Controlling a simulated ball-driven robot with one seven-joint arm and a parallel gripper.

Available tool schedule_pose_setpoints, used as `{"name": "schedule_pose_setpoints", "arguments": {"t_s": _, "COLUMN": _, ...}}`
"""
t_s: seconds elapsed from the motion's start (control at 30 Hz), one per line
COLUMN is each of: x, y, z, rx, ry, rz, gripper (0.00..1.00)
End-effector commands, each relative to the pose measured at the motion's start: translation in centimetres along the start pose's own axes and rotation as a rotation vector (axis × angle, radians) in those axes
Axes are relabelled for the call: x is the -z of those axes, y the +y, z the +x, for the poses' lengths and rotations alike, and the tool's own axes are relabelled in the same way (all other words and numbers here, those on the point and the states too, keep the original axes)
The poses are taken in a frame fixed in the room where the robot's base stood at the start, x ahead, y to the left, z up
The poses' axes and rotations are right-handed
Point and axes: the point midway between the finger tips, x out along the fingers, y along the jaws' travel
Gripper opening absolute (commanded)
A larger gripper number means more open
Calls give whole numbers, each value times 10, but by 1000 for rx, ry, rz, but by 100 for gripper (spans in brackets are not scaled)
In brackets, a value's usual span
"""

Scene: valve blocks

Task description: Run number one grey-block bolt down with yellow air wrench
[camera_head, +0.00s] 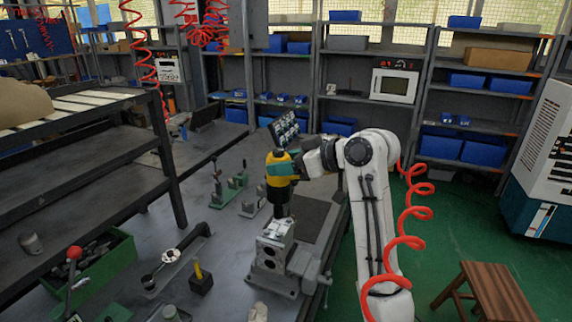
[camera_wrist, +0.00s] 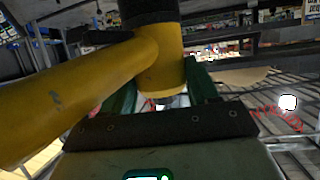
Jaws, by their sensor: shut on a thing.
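The yellow air wrench (camera_head: 278,181) is upright, with its dark socket end pointing down over the grey block (camera_head: 271,252). My gripper (camera_head: 287,168) is shut on the wrench's yellow body from the right. In the wrist view the yellow wrench (camera_wrist: 82,95) fills the left and middle, its body between the green fingers of my gripper (camera_wrist: 162,92). The block has round holes in its front face and sits in a grey vise (camera_head: 283,284) at the bench edge. The socket end meets or nearly meets the block's top. The number one bolt cannot be made out.
Small green fixtures (camera_head: 229,190) stand on the bench left of the block. A black block with a yellow handle (camera_head: 201,281) and a green bin (camera_head: 103,265) lie further left. A wooden stool (camera_head: 490,290) stands at right. Shelves with blue bins line the back.

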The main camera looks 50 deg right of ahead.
Motion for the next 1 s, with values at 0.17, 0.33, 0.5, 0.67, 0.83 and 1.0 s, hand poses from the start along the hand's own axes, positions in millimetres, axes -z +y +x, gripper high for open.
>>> {"name": "schedule_pose_setpoints", "arguments": {"t_s": 0.17, "x": 4, "y": 0, "z": -1, "rx": -2, "ry": 7, "rz": -4, "gripper": 4}}
{"name": "schedule_pose_setpoints", "arguments": {"t_s": 0.33, "x": 4, "y": 0, "z": -2, "rx": -2, "ry": 7, "rz": -4, "gripper": 4}}
{"name": "schedule_pose_setpoints", "arguments": {"t_s": 0.5, "x": 2, "y": 0, "z": -1, "rx": 0, "ry": 5, "rz": -2, "gripper": 4}}
{"name": "schedule_pose_setpoints", "arguments": {"t_s": 0.67, "x": -9, "y": 0, "z": 3, "rx": 1, "ry": 5, "rz": -1, "gripper": 4}}
{"name": "schedule_pose_setpoints", "arguments": {"t_s": 0.83, "x": -22, "y": 0, "z": 8, "rx": 0, "ry": 6, "rz": -2, "gripper": 4}}
{"name": "schedule_pose_setpoints", "arguments": {"t_s": 1.0, "x": -34, "y": 0, "z": 14, "rx": 0, "ry": 6, "rz": -3, "gripper": 4}}
